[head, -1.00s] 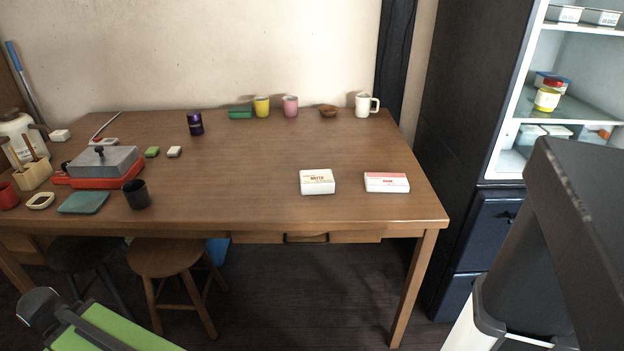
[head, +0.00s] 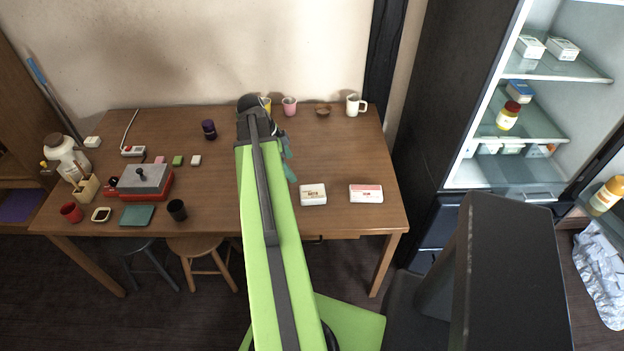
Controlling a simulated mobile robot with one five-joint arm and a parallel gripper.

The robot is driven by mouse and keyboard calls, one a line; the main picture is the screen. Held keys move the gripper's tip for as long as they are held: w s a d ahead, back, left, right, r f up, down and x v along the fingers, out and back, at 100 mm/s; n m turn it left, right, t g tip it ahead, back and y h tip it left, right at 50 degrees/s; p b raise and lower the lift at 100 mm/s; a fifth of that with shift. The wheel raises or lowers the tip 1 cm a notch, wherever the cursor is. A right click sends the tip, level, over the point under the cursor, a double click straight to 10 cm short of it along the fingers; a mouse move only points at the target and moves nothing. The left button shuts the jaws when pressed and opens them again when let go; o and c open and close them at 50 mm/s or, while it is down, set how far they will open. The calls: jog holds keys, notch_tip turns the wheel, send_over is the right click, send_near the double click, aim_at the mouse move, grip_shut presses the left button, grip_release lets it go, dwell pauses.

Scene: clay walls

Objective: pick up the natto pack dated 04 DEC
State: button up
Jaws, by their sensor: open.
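A white natto pack (head: 313,194) with brownish print lies flat on the wooden table near its front edge. A second white pack (head: 366,193) with a red-pink band lies to its right. In the fridge, two white packs (head: 530,46) (head: 563,49) with dark marks stand on the upper shelf, and several pale packs (head: 511,147) sit lower down. The dates are too small to read. My green arm reaches up over the table. My gripper (head: 287,161) is mostly hidden behind it, left of and beyond the natto pack, apart from it and open.
The wooden table (head: 230,205) carries a red-based griddle (head: 142,182), cups and small items at left. A pink cup (head: 289,106) and white mug (head: 355,105) stand at the back. The open fridge is at right, with a yellow jar (head: 508,115) inside. Stools stand below the table.

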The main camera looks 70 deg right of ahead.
jog(key=s, duration=0.1)
jog(key=b, duration=1.2)
send_near(312, 191)
jog(key=shift+m, duration=0.3)
jog(key=x, duration=0.5)
jog(key=shift+s+a+f, duration=0.1)
jog(key=shift+a+f, duration=0.05)
jog(key=shift+a, duration=0.05)
jog(key=shift+s, duration=0.1)
jog(key=b+x, duration=0.4)
jog(key=x, duration=0.1)
jog(key=shift+d, duration=0.2)
jog(key=shift+f+b, duration=0.2)
jog(key=shift+b, duration=0.2)
jog(key=c, duration=1.5)
jog(key=shift+r, duration=0.1)
